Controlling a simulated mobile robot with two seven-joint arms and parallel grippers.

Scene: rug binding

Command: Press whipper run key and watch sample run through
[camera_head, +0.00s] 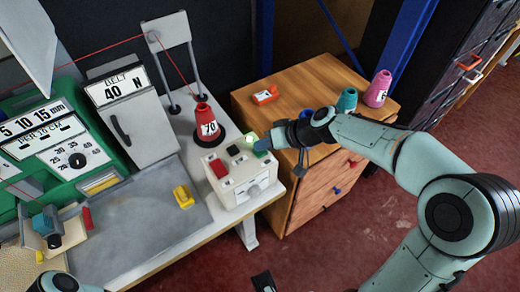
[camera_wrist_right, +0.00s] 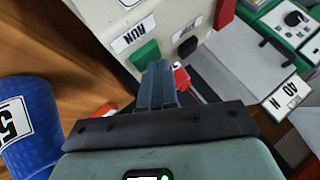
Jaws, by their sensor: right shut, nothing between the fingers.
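In the wrist view the green key (camera_wrist_right: 145,53) sits beside a RUN label (camera_wrist_right: 132,36). My right gripper (camera_head: 262,146) is shut and empty, its fingertips at the green key's edge; I cannot tell whether they touch it. The right fingers (camera_wrist_right: 160,80) cover part of the key's surroundings. A beige piece, perhaps the sample (camera_head: 20,265), lies at the lower left.
A red cone marked 70 (camera_head: 206,125) stands behind the box, with red yarn rising from it. A wooden cabinet (camera_head: 305,85) at the right carries a teal cone (camera_head: 347,101) and a pink cone (camera_head: 378,88). A yellow block (camera_head: 183,196) sits on the grey plate (camera_head: 140,225).

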